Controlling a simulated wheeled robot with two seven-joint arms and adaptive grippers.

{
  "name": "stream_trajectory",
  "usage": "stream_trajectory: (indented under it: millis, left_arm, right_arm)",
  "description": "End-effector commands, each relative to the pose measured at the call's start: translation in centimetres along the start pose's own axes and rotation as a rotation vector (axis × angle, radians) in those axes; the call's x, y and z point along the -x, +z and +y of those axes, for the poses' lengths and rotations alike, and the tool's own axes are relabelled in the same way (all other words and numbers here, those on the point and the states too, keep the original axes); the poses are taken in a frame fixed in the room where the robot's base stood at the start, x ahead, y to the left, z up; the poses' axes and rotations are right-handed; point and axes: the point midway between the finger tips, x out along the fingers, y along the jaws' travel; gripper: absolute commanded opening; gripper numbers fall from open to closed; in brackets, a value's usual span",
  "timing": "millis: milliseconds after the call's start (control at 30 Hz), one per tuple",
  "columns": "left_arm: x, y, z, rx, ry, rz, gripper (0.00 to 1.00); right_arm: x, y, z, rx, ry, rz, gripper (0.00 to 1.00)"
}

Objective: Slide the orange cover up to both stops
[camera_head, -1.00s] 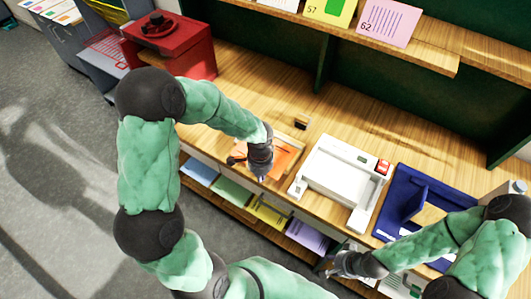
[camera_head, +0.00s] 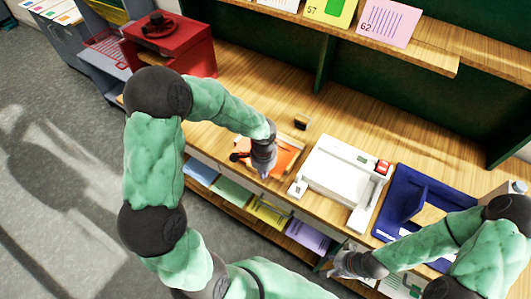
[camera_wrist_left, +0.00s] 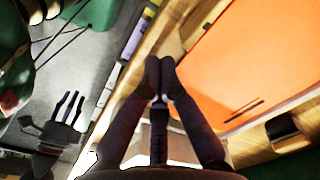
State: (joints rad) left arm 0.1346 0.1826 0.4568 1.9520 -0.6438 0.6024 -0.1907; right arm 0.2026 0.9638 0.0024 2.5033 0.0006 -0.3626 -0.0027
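The orange cover (camera_head: 287,157) is a flat sheet on the wooden table, left of the white machine. In the left wrist view the cover (camera_wrist_left: 245,60) fills the upper right, with pale wooden edging along its sides. My left gripper (camera_head: 263,176) is over the cover's near part and hides some of it. In the left wrist view its two fingertips (camera_wrist_left: 160,62) are together, beside the cover's edge, with nothing seen between them. I cannot tell whether they touch the cover. My right gripper (camera_head: 343,264) is low at the table's front, away from the cover. I cannot make out the stops.
A small dark block (camera_head: 302,122) stands behind the cover. The white machine (camera_head: 335,172) and a blue tray (camera_head: 395,205) stand to the right. A red box (camera_head: 185,55) is at the left. Coloured sheets lie on the shelf (camera_head: 262,222) below the table.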

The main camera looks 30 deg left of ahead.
Motion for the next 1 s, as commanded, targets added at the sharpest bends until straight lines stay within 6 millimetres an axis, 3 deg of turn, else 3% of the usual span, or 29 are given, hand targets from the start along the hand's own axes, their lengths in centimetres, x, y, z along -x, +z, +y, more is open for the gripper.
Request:
stream_trajectory:
  millis: [467,1000]
  left_arm:
    - [0.5,1.0,0.6,0.0,-0.002,0.002,0.0]
    - [6.0,1.0,0.6,0.0,-0.002,0.002,0.0]
  right_arm:
    - [0.2,0.0,-0.1,0.0,0.0,0.0,0.4]
    - [4.3,0.2,-1.5,0.0,0.0,0.0,0.4]
